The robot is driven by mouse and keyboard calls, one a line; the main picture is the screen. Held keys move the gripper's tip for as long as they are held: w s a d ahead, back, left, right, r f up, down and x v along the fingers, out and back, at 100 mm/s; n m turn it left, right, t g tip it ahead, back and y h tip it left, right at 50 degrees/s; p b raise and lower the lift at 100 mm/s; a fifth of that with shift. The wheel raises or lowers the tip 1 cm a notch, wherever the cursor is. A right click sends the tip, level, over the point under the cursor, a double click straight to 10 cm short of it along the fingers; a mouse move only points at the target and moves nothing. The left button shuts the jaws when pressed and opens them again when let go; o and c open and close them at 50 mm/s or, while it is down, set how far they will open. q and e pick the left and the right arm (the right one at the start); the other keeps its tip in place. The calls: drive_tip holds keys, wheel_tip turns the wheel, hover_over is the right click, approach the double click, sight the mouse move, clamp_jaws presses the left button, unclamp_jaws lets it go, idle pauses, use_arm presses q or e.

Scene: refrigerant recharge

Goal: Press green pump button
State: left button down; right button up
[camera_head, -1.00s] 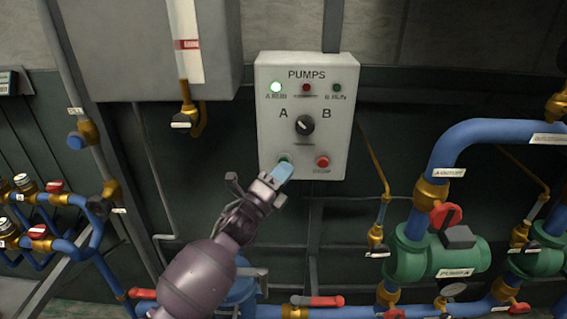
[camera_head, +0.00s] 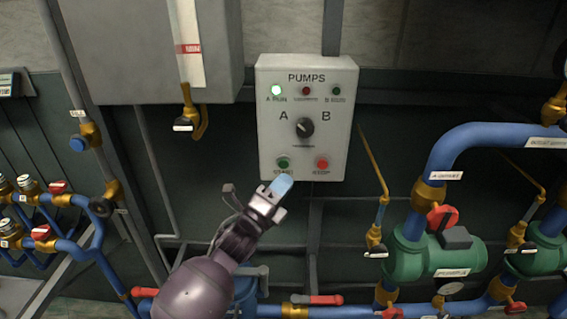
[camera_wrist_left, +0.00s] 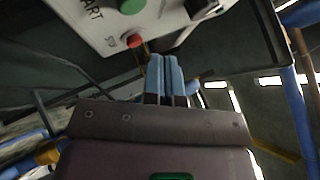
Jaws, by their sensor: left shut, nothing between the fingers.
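The green start button (camera_head: 284,163) is at the lower left of the grey PUMPS panel (camera_head: 345,100). The red stop button (camera_head: 322,164) is to its right. In the left wrist view the green button (camera_wrist_left: 132,6) is at the top edge and the red button (camera_wrist_left: 134,41) is below it. My left gripper (camera_head: 282,184) is just below the green button in the head view, its blue fingertips shut and empty. In the left wrist view the fingertips (camera_wrist_left: 164,58) are together and apart from both buttons. My right gripper is not in view.
A green pump (camera_head: 430,258) and blue pipes (camera_head: 490,132) stand to the right. A grey tank (camera_head: 150,50) hangs at the upper left.

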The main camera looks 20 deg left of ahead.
use_arm(q)
drive_tip(key=shift+s+d, duration=0.15)
drive_tip(key=shift+s, duration=0.4)
drive_tip(key=shift+s+d, duration=0.15)
drive_tip(key=shift+s, duration=0.4)
drive_tip(key=s+a+f+n+g+y, duration=0.2)
drive_tip(key=s+a+f+n+y, duration=0.1)
drive_tip(key=f+n, duration=0.3)
drive_tip(key=s+a+f+n+g+y, duration=0.2)
drive_tip(key=s+f+n, duration=0.4)
drive_tip(key=n, duration=0.4)
drive_tip(key=s+a+f+n+g+y, duration=0.2)
drive_tip(key=s+a+f+n+y, duration=0.1)
drive_tip(key=f+n, duration=0.4)
drive_tip(key=shift+s+a+n+g+y, duration=0.3)
drive_tip(key=shift+s+a+n+g, duration=0.1)
drive_tip(key=shift+s+a+n, duration=0.2)
drive_tip(key=s+a+f+g, duration=0.1)
drive_tip(key=s+f, duration=0.2)
drive_tip(key=s, duration=0.2)
drive_tip(key=s+a+f+n+g+y, duration=0.1)
drive_tip(key=s+f, duration=0.2)
drive_tip(key=s, duration=0.3)
drive_tip(key=shift+f, duration=0.35)
